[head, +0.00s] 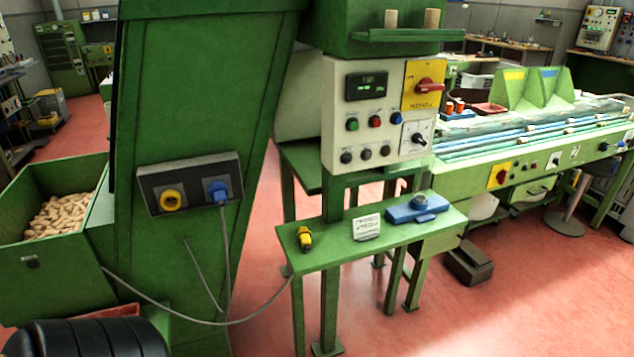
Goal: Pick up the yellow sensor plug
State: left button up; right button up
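The yellow sensor plug (304,238) lies near the left end of a small green shelf (335,248). It is yellow with dark parts. A grey cable (180,315) hangs in a loop from the left toward the shelf's left edge; whether it joins the plug is too small to tell. A dark socket box (195,169) on the green machine column has a yellow round socket (171,201) at its left. A blue plug (217,190) with a hanging cable sits at its right. Neither gripper is in view.
The shelf also holds a small white card (366,227) and a blue device (416,208). A control panel (378,112) with buttons stands above the shelf. A green bin of corks (62,218) is at the left. Red floor (490,320) is clear at front right.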

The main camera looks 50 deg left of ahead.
aim_at(304, 235)
jog(key=u, duration=1.55)
